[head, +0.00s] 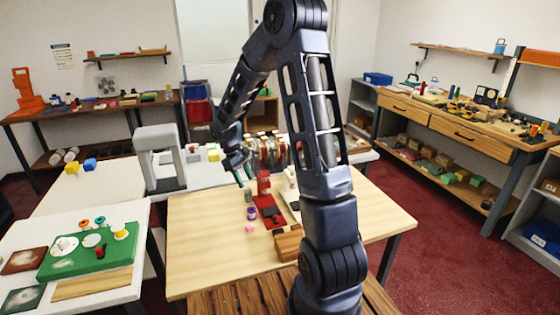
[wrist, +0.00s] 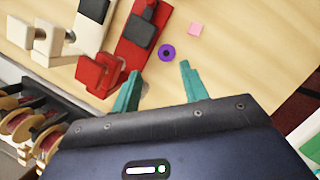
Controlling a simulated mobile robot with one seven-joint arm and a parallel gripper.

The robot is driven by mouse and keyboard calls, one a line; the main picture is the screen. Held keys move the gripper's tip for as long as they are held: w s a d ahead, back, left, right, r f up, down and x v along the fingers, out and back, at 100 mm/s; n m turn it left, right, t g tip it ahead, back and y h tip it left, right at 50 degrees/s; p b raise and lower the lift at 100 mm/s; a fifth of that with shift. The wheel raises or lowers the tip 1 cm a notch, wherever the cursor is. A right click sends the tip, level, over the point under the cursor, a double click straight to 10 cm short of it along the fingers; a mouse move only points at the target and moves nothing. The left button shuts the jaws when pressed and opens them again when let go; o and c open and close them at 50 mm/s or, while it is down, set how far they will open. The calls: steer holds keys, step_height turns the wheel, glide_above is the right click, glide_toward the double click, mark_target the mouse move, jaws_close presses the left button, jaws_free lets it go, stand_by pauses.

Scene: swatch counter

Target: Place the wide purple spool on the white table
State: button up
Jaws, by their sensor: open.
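A purple spool (head: 251,213) stands on the light wooden table, left of the red device. In the wrist view it shows from above as a purple ring with a dark centre (wrist: 167,58), just beyond the fingertips. My gripper (head: 243,174) is above the back part of the wooden table. In the wrist view its two teal fingers (wrist: 160,76) are apart with nothing between them. A white table (head: 140,218) stands at the front left, with a green board on it. Another white-topped table (head: 110,188) stands behind it.
A small pink block (wrist: 195,29) lies near the spool. A red device (wrist: 137,38) and a pale one (wrist: 90,28) stand close by. The green board (head: 105,258) holds several spools and discs. A grey arch-shaped stand (head: 158,150) is behind the wooden table (head: 195,240).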

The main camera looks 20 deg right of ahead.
steer(key=s+d+r+m+t+y, duration=0.1)
steer(key=s+d+r+m+t, duration=0.2)
steer(key=s+r, duration=0.6)
steer(key=s+d+r+m+t+y, duration=0.1)
steer(key=s+d+r+m+t, duration=0.15)
steer(key=s+d+r, duration=0.5)
steer(key=s+r+m+t+y, duration=0.1)
steer(key=s+r+m, duration=0.1)
steer(key=s+r, duration=0.4)
steer(key=s+a, duration=0.1)
steer(key=s, duration=0.2)
steer(key=shift+s+r, duration=0.15)
steer(key=shift+s, duration=0.15)
steer(key=o, duration=0.4)
steer(key=shift+s+d+m+t, duration=0.1)
steer(key=shift+s+m+t, duration=0.1)
steer(key=shift+m+t, duration=0.15)
